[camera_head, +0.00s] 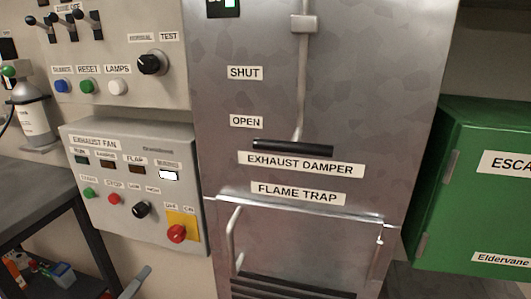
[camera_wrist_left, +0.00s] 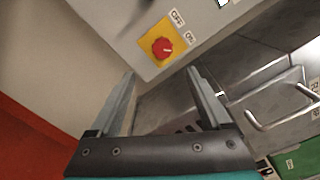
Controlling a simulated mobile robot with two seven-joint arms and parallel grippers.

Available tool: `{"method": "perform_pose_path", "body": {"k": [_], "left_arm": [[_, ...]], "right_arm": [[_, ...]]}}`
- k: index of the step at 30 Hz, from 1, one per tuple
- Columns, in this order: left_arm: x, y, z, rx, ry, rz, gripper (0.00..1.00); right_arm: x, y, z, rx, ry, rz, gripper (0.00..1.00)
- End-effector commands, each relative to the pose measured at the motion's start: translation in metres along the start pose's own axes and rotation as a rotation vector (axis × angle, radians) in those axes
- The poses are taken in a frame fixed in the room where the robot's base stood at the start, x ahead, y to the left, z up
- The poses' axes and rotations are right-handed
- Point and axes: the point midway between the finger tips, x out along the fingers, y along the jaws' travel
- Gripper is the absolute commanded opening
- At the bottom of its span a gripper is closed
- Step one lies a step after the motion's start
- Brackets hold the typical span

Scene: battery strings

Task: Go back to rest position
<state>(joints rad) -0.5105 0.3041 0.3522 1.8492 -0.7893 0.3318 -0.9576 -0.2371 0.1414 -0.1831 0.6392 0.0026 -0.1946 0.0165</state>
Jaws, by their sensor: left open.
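My left gripper (camera_wrist_left: 160,72) is open in the left wrist view, with its two fingers apart and nothing between them. Beyond its fingertips is the red rotary switch (camera_wrist_left: 163,48) on a yellow plate marked OFF and ON. In the head view only a grey piece at the lower left edge, under the fan panel, may be part of my left gripper (camera_head: 134,283). My right gripper is in neither view.
The exhaust fan panel (camera_head: 150,218) is on the wall beside the metal cabinet (camera_head: 390,90). The damper handle (camera_head: 292,148) sits below OPEN, above the flame trap door (camera_head: 310,240). A green box (camera_head: 450,220) is at right, a dark bench (camera_head: 40,185) at left.

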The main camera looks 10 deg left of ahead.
Motion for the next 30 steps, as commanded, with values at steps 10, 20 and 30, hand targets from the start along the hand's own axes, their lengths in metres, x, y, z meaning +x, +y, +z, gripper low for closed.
{"method": "perform_pose_path", "body": {"k": [10, 20, 30], "left_arm": [[-0.024, 0.142, -0.095, -0.682, -0.067, 0.383, 0.81], [-0.132, 0.262, -0.25, -1.341, -0.313, 0.953, 0.81], [-0.251, 0.297, -0.337, -1.597, -0.662, 1.375, 0.81]], "right_arm": [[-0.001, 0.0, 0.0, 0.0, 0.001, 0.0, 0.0], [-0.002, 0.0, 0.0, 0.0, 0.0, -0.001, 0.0], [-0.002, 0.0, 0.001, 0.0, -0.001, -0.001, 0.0]]}}
